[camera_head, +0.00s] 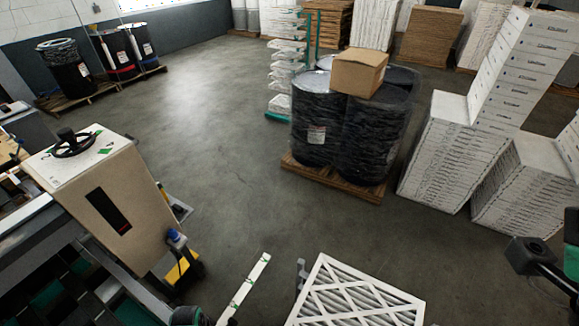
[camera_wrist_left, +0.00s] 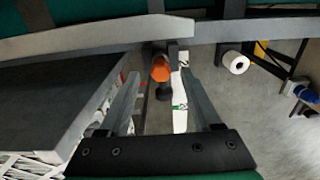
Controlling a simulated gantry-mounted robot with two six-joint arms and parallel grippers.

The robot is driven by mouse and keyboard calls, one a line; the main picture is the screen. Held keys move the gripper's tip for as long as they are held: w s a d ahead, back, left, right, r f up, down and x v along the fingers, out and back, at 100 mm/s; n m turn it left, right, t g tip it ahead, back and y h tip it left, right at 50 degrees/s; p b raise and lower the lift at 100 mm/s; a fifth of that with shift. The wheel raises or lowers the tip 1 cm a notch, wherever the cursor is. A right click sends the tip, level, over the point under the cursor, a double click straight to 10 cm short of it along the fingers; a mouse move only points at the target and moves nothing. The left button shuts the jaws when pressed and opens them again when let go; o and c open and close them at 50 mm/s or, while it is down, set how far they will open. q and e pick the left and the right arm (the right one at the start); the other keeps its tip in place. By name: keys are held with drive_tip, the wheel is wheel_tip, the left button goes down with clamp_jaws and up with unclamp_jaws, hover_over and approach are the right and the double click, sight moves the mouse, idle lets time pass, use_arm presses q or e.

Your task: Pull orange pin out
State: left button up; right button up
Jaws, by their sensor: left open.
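The orange pin (camera_wrist_left: 160,69) shows in the left wrist view as a small orange knob beneath a grey metal rail. My left gripper (camera_wrist_left: 166,88) is open, with one finger on each side of the pin's line. The knob appears just ahead of the fingertips. I see no clear contact, and the exact depth gap is hard to judge. A dark stub sits below the knob. I cannot make out the pin in the head view. My right gripper's fingers do not show in either view.
Grey rails (camera_wrist_left: 90,37) cross just ahead of my left gripper. A dark grey panel (camera_wrist_left: 60,95) stands close on its left. A white strip with green marks (camera_head: 246,288) and a pleated filter (camera_head: 357,295) are at the head view's bottom. Open floor (camera_head: 215,170) lies beyond.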

use_arm(q)
drive_tip(key=shift+f+b, duration=1.15)
drive_tip(key=shift+f, duration=0.7)
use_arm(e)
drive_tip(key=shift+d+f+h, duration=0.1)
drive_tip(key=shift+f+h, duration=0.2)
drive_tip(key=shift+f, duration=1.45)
use_arm(q)
clamp_jaws()
drive_tip(key=shift+r, duration=0.1)
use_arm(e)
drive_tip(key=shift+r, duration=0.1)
